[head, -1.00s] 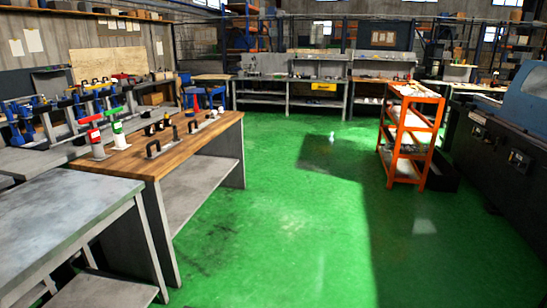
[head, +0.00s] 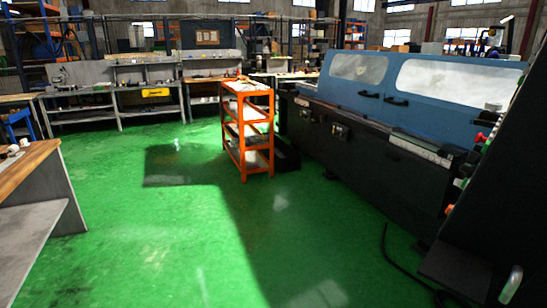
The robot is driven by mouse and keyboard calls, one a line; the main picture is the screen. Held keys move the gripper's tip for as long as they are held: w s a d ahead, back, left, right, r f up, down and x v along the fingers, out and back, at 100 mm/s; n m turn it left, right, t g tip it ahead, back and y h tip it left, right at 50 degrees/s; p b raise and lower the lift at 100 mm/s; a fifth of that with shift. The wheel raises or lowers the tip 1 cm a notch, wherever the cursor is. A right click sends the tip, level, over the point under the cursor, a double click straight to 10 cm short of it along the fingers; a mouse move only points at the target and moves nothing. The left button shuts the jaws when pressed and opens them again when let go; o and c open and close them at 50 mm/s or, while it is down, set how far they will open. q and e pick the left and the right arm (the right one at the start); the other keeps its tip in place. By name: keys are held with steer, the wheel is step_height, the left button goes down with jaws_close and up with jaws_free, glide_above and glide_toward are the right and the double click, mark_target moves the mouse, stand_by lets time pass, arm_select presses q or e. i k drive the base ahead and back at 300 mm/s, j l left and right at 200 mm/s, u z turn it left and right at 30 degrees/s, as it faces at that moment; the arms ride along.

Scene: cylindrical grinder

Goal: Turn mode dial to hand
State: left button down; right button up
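The blue and black cylindrical grinder (head: 378,110) stands on the right, with two windowed doors and dark handles on its upper front. Small control panels (head: 340,131) sit on its dark lower front. A dark cabinet (head: 505,190) at the right edge carries red, green and orange fittings (head: 462,183) on its side. The mode dial cannot be made out at this distance and angle. Neither of my grippers is in view.
An orange shelf cart (head: 247,130) stands left of the grinder, close to it. A wood-topped bench (head: 28,166) is at the left edge. Grey workbenches (head: 118,115) line the back. A black cable (head: 400,268) lies on the floor at lower right. The green floor (head: 190,235) between is clear.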

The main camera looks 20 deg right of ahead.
mark_target(477, 148)
steer(key=i+z, duration=0.15)
steer(key=z, duration=0.25)
steer(key=i+j+z, duration=0.1)
steer(key=z, duration=0.3)
steer(key=i+j+z, duration=0.1)
steer(key=z, duration=0.3)
steer(key=i+j+z, duration=0.2)
steer(key=z, duration=0.25)
steer(key=i+j+z, duration=0.1)
steer(key=j+z, duration=0.35)
